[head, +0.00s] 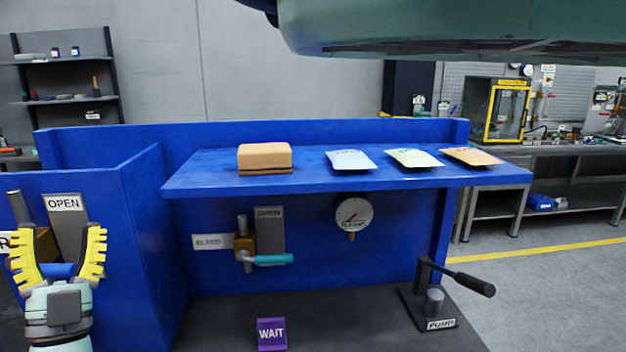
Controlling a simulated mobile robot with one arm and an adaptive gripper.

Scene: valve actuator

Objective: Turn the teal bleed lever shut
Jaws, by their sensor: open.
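The teal bleed lever (272,259) points right and lies about horizontal, on a brass valve body (245,245) at the back panel under the shelf. A white BLEED label (212,241) is left of it, and a grey OPEN plate (270,230) stands upright just above the lever. My gripper (58,250) is at the far left, with its yellow fingers spread upward and apart. It is in front of another valve with its own OPEN plate (66,215), left of the blue divider and well away from the teal lever. Part of that valve is hidden behind my gripper.
A blue divider wall (148,235) stands between my gripper and the bleed lever. The blue shelf (215,172) overhangs the lever and bears a brown box (265,158) and several cards. A gauge (352,215), a pump handle (455,276) and a purple WAIT sign (272,334) are nearby.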

